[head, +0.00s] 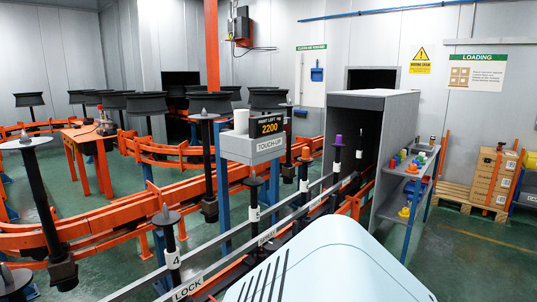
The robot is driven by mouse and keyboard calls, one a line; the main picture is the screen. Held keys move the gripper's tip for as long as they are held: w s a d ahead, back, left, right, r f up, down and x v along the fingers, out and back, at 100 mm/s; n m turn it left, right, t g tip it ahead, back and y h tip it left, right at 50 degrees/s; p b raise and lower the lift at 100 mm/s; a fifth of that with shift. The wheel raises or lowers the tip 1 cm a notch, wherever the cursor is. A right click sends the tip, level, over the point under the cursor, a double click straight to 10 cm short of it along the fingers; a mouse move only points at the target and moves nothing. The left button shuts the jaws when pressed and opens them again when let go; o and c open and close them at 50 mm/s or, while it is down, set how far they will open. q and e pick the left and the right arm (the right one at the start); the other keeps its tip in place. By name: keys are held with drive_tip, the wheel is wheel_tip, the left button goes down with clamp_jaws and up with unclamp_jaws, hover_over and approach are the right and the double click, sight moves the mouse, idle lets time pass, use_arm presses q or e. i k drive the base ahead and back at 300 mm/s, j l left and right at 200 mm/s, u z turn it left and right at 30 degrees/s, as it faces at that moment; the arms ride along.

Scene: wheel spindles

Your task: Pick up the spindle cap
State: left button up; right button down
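Neither of my grippers shows in the head view. A purple cap (338,140) sits on top of a dark spindle (337,163) near the mouth of the grey booth. Several other spindles along the rail end in grey cone-shaped tops, such as the one marked 4 (166,213) and one at the far left (26,138). Small coloured cap-like pieces (413,167) stand on the side shelf right of the booth, with a yellow one (404,212) lower down. I cannot tell which of these is the spindle cap meant.
An orange conveyor (185,192) carries dark wheels at the back left. Boxes (494,177) stand on a pallet right; green floor there is clear.

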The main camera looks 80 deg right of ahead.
sight(305, 150)
drive_tip(key=z, duration=2.85)
